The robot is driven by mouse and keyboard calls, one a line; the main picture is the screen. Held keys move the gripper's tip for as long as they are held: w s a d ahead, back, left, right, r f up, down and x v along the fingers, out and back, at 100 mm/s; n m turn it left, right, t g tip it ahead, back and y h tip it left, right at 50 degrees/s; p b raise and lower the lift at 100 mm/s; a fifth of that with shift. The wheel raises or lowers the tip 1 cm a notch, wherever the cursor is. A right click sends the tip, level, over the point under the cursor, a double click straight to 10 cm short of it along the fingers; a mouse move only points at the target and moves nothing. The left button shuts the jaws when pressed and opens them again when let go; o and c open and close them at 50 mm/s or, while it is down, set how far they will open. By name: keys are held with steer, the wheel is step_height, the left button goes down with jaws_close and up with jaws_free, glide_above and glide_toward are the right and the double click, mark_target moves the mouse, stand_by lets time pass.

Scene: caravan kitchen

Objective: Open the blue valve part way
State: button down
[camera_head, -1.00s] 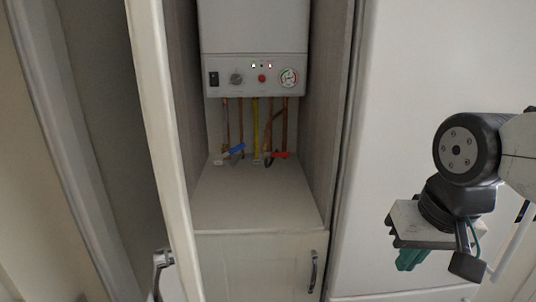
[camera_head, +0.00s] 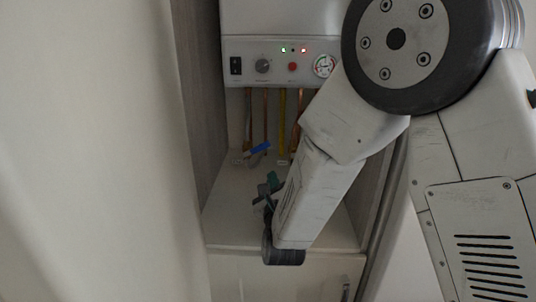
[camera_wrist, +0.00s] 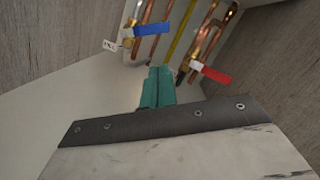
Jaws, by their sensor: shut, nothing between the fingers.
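The blue valve handle (camera_head: 260,148) sits on a pipe below the white boiler, at the back of the cupboard. In the wrist view the blue handle (camera_wrist: 152,30) is at upper left, lying nearly level across its pipe, with a white tag (camera_wrist: 111,46) at its left. My gripper (camera_head: 272,178) is inside the cupboard, below and slightly right of the blue handle in the head view. Its green fingers (camera_wrist: 158,88) are shut and empty, pointing towards the pipes, apart from the handle.
A red valve handle (camera_wrist: 216,75) is to the right in the wrist view, with a yellow pipe (camera_wrist: 183,30) between the two valves. The boiler panel (camera_head: 290,62) hangs above. The cupboard's side walls (camera_head: 195,100) stand close. The shelf (camera_head: 225,205) is clear.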

mark_target(260, 147)
steer(key=w+a+r+m+t, duration=0.1)
steer(key=w, duration=0.8)
steer(key=shift+w+a+r, duration=0.3)
steer(key=shift+w+r, duration=0.05)
steer(key=shift+a+r, duration=0.35)
steer(key=shift+r, duration=0.4)
steer(key=shift+s, duration=0.1)
